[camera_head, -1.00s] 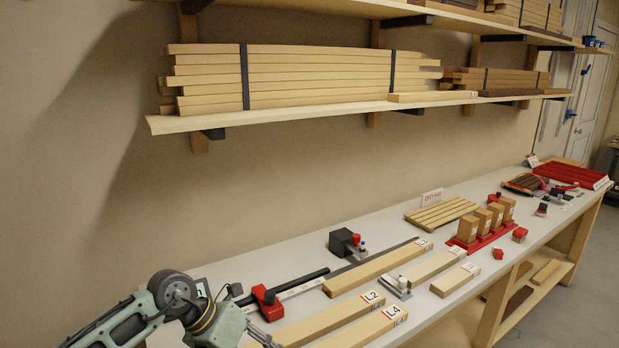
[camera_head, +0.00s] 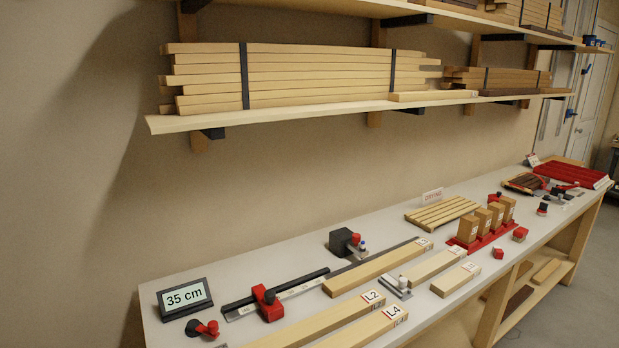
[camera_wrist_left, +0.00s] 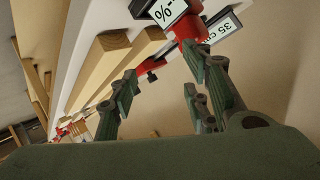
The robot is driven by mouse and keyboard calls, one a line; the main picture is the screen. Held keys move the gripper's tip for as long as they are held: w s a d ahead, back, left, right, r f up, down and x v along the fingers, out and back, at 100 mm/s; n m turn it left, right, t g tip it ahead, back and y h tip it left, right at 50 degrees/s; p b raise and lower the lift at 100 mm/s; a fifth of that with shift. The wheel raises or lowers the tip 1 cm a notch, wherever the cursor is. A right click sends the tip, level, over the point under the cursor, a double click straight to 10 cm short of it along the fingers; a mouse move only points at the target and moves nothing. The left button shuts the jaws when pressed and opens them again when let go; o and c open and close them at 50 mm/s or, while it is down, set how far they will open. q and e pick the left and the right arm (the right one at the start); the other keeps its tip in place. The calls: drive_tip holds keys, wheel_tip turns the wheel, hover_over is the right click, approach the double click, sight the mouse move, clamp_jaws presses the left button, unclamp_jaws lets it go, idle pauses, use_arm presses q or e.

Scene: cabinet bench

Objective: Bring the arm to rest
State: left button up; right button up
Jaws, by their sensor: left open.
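My left gripper (camera_wrist_left: 165,95) shows in the left wrist view with its two green fingers wide apart and nothing between them. It is open. The bench (camera_wrist_left: 95,15) with wooden bars (camera_wrist_left: 105,55) lies beyond the fingers in that view, at the upper left. In the head view neither of my arms is visible, so the left gripper is out of that picture. My right gripper is in neither view.
The bench (camera_head: 290,255) carries a "35 cm" display (camera_head: 185,298), a red stop on a black rail (camera_head: 268,302), boards labelled L2 (camera_head: 330,320) and L4 (camera_head: 365,332), and a red block stand (camera_head: 480,238). A shelf (camera_head: 300,115) of stacked boards hangs above.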

use_arm(q)
drive_tip(key=s+f+n+g, duration=0.1)
drive_tip(key=s+f+g, duration=0.45)
drive_tip(key=s, duration=0.55)
drive_tip(key=s+f+n+g, duration=0.2)
drive_tip(key=s+f+g, duration=0.3)
drive_tip(key=s, duration=0.6)
wheel_tip(320, 180, down, 27)
drive_tip(key=s+a+f, duration=0.2)
drive_tip(key=s+f, duration=0.6)
drive_tip(key=s, duration=0.1)
drive_tip(key=s+a+f+g+b, duration=0.1)
drive_tip(key=s+f, duration=0.8)
drive_tip(key=shift+a+f+m+h, duration=0.25)
drive_tip(key=shift+a+m+h, duration=0.05)
drive_tip(key=shift+a+m, duration=0.1)
